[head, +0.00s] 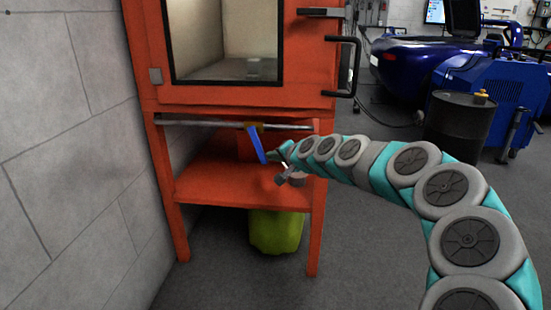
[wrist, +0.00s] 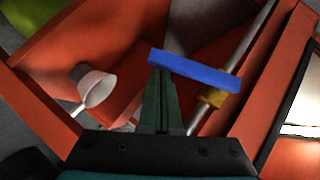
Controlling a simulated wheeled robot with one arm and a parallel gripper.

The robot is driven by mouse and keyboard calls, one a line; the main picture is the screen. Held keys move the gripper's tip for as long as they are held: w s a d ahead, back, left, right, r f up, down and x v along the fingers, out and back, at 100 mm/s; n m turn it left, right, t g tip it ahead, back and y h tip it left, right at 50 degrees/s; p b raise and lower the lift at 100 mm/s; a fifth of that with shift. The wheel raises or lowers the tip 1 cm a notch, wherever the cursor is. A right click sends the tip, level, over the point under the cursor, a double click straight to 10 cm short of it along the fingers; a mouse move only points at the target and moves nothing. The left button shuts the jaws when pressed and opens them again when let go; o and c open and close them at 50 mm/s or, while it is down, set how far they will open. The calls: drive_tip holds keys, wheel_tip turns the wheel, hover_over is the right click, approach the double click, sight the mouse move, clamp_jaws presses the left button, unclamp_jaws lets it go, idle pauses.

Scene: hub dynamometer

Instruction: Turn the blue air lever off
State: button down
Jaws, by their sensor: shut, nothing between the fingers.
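The blue air lever (head: 257,143) hangs down, slightly tilted, from a brass-coloured valve (head: 252,126) on a horizontal metal pipe (head: 200,123) under the orange cabinet. In the wrist view the lever (wrist: 195,70) crosses just ahead of the fingertips, with the brass valve (wrist: 213,97) at its right end. My gripper (head: 277,157) is beside the lower end of the lever, on its right in the head view. In the wrist view my gripper (wrist: 160,75) has its fingers together, with nothing between them. Its tips are close to the lever's free end; I cannot tell whether they touch.
The orange cabinet (head: 230,102) with a window stands above an orange shelf (head: 215,185). A yellow-green container (head: 276,232) is under the shelf. A white funnel-like cup (wrist: 95,88) shows in the wrist view. A grey block wall (head: 65,150) is at left; floor is clear at front.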

drive_tip(key=shift+a+f+m+y+b, duration=0.15)
drive_tip(key=shift+a+f+y+b, duration=0.1)
drive_tip(key=shift+a+f+b, duration=0.4)
drive_tip(key=shift+a+f+m+y+b, duration=0.15)
drive_tip(key=shift+a+f+y+b, duration=0.15)
drive_tip(key=shift+a+b, duration=0.55)
drive_tip(key=shift+f, duration=0.1)
approach(261, 161)
drive_tip(key=s+d+f, duration=0.1)
drive_tip(key=d+f, duration=0.1)
drive_tip(key=d, duration=0.3)
drive_tip(key=shift+s+d+f+b, duration=0.3)
drive_tip(key=shift+d+b, duration=0.05)
drive_tip(key=shift+d, duration=0.05)
